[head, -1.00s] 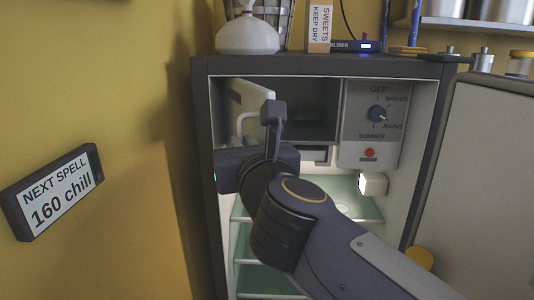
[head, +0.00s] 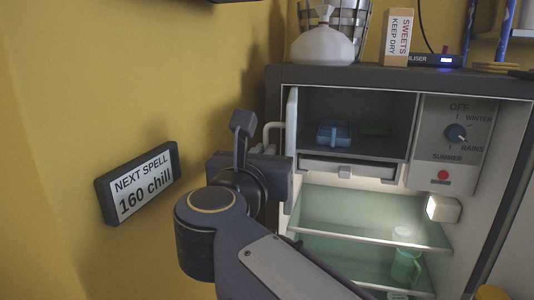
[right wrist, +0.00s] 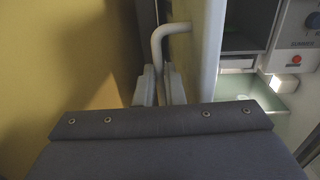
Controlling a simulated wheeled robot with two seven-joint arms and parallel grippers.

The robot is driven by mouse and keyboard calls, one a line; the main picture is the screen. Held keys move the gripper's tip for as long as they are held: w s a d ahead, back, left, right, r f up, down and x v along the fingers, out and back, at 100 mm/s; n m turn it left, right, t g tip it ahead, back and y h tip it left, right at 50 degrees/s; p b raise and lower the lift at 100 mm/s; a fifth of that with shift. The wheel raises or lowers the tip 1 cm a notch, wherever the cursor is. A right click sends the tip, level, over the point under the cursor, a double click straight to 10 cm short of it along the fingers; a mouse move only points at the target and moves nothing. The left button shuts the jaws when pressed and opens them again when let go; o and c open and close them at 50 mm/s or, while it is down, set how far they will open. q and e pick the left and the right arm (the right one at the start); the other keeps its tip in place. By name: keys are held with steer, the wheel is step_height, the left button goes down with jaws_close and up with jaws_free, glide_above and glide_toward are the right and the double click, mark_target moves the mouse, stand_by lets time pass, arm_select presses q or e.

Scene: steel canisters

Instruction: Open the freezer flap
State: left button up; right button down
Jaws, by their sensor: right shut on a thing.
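The freezer flap (head: 292,143) hangs at the left side of the freezer compartment (head: 385,105). It is swung open and shows nearly edge-on, as a pale upright panel; the right wrist view shows it too (right wrist: 209,65). Its white bar handle (head: 270,130) sticks out to the left. My right gripper (head: 268,152) is shut on this handle. In the right wrist view, the gripper's two fingers (right wrist: 160,84) close around the handle's upright part (right wrist: 157,50). The gripper body hides the handle's lower part in the head view. My left gripper is not in view.
In the compartment are a blue tray (head: 334,132) and a flat green thing (head: 374,131). Below are a white drawer front (head: 375,172), glass shelves (head: 325,205) and a green jug (head: 405,266). The wall sign (head: 140,185) is left of my arm.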

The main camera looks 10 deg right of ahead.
steer(key=shift+d+r, duration=0.25)
steer(key=shift+d, duration=0.1)
steer(key=c, duration=1.5)
jaws_free()
steer(key=shift+w+f, duration=0.2)
steer(key=shift+w, duration=0.05)
steer(key=v, duration=0.8)
